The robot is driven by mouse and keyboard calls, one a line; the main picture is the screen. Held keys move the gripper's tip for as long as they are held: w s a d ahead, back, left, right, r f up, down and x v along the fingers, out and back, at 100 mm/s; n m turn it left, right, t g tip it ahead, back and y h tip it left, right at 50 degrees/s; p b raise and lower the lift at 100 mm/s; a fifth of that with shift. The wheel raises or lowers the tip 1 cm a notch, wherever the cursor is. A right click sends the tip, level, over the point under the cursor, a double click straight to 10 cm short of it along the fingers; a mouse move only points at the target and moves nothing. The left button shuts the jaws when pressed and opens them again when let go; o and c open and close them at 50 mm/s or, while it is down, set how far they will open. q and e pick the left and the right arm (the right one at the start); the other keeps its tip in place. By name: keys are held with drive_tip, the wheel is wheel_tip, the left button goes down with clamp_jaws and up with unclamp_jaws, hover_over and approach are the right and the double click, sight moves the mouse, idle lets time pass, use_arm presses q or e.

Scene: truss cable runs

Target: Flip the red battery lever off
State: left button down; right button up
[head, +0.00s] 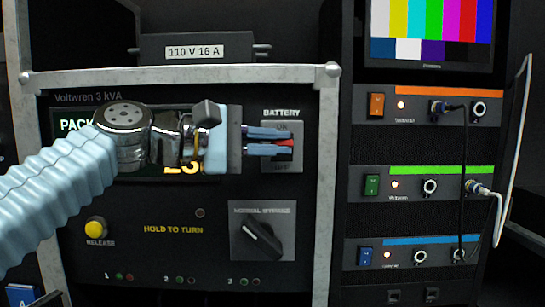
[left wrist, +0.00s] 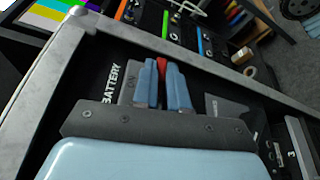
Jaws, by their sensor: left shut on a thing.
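The red battery lever (head: 285,143) sits on a grey switch plate (head: 296,127) under the word BATTERY, at the upper right of the Voltwren panel. My left gripper (head: 287,141) comes in from the left, its two blue fingers one above the other at the lever. It is shut on the lever. In the left wrist view the red lever (left wrist: 162,68) shows between the blue fingertips (left wrist: 164,80). The fingers hide much of the lever and part of the plate's markings, so its exact position is hard to read. My right gripper is not in view.
Below the lever is a rotary bypass switch (head: 262,240); a yellow release button (head: 96,229) is at lower left. A metal frame rail (head: 326,180) stands just right of the battery plate. Further right, a rack holds modules with cables (head: 463,170).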

sight(274, 168)
use_arm(q)
wheel_tip(274, 168, down, 3)
drive_tip(key=m+h+b, duration=0.1)
drive_tip(key=m+b, duration=0.2)
drive_tip(key=b, duration=0.2)
drive_tip(key=shift+s+d+r+t+b, duration=0.1)
drive_tip(key=shift+r+t+b, duration=0.05)
drive_tip(key=shift+t+b, duration=0.15)
drive_tip(key=m+b, duration=0.1)
drive_tip(key=f+m+h+b, duration=0.1)
drive_tip(key=b, duration=0.1)
drive_tip(key=shift+m, duration=0.4)
drive_tip(key=m+b, duration=0.1)
drive_tip(key=m+h+b, duration=0.1)
drive_tip(key=b, duration=0.1)
drive_tip(key=shift+w+f, duration=0.2)
drive_tip(key=shift+w, duration=0.05)
drive_tip(key=shift+w+m, duration=0.1)
drive_tip(key=shift+m, duration=0.5)
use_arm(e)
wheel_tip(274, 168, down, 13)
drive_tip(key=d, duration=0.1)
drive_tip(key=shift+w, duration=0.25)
use_arm(q)
drive_tip(key=shift+b, duration=0.3)
drive_tip(key=c, duration=1.4)
unclamp_jaws()
drive_tip(key=shift+d, duration=0.15)
drive_tip(key=shift+c, duration=0.2)
